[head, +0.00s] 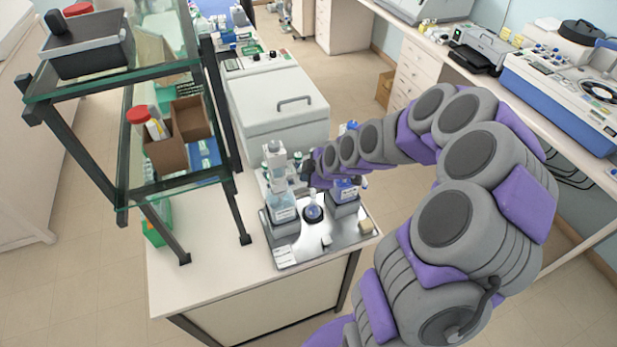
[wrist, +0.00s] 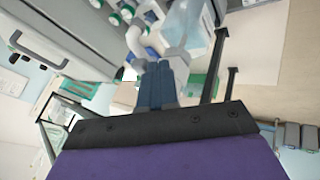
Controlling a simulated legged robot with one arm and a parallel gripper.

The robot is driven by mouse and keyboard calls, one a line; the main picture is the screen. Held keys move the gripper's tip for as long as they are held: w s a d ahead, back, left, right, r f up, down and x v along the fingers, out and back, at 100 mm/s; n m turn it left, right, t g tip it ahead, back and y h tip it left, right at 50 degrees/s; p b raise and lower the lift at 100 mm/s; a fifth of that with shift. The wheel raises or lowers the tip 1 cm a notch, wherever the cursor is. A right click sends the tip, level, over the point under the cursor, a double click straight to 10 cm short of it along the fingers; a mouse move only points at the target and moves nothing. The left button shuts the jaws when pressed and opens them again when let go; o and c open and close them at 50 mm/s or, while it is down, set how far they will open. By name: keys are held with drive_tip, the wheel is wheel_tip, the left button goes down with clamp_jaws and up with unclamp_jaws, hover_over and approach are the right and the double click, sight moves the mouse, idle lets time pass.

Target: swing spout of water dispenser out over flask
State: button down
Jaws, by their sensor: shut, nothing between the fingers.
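The water dispenser, seemingly the left clear bottle with a pale top (head: 275,160), stands on the metal tray (head: 300,252). My gripper (head: 310,168) is just right of the dispenser's top, partly hidden by my arm. In the wrist view my gripper's blue fingers (wrist: 160,70) are shut and empty. Their tips are close to a white curved spout (wrist: 135,42) and the clear bottle (wrist: 188,28); I cannot tell whether they touch.
Another bottle with blue contents (head: 344,192) stands on the tray's right side, under my forearm. A white lidded instrument (head: 278,105) is behind the tray. A glass-shelved rack (head: 128,140) rises at the left. The bench front left of the tray is clear.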

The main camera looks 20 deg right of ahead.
drive_tip(key=shift+w, duration=0.1)
drive_tip(key=w+d+n+y+b, duration=0.1)
drive_tip(key=w+b, duration=0.1)
drive_tip(key=b, duration=0.1)
drive_tip(key=shift+d+n+g, duration=0.15)
drive_tip(key=shift+n+g, duration=0.15)
drive_tip(key=shift+b, duration=0.35)
idle(0.4)
